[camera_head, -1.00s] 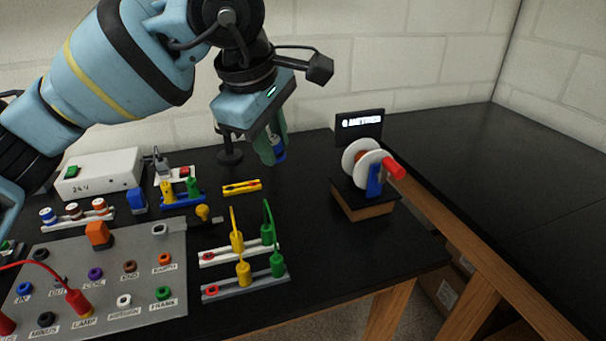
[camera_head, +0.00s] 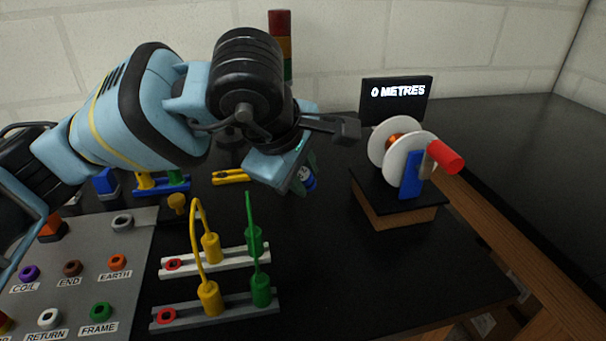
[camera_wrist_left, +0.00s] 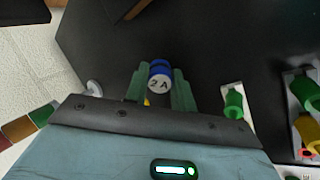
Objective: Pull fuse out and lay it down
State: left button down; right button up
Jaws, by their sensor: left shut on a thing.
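My left gripper (camera_head: 303,178) reaches in from the left and points down over the black bench. In the left wrist view the fuse (camera_wrist_left: 160,76) is between the two green fingers, with a blue body and a white end marked "2 A". The fuse seems held just above or at the bench; I cannot tell whether it touches. My right gripper is not in view.
A wire reel (camera_head: 402,155) with a red handle stands right on a wooden base, before a "0 METRES" display (camera_head: 396,92). Yellow and green plugs stand on a white strip (camera_head: 190,260) and a grey strip (camera_head: 185,318). A grey socket panel (camera_head: 75,285) is left. Bench between gripper and reel is clear.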

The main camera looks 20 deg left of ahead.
pick_arm(q)
jog(key=shift+f+b, duration=0.6)
jog(key=shift+f, duration=0.4)
jog(key=shift+w+f+b, duration=0.1)
jog(key=shift+f+b, duration=1.15)
jog(key=shift+f, duration=0.8)
jog(key=c, duration=1.1)
grip_release()
jog(key=shift+r, duration=0.1)
jog(key=v, duration=0.7)
jog(key=shift+s+r+p, duration=0.25)
jog(key=shift+r+p, duration=0.05)
jog(key=shift+p, duration=0.05)
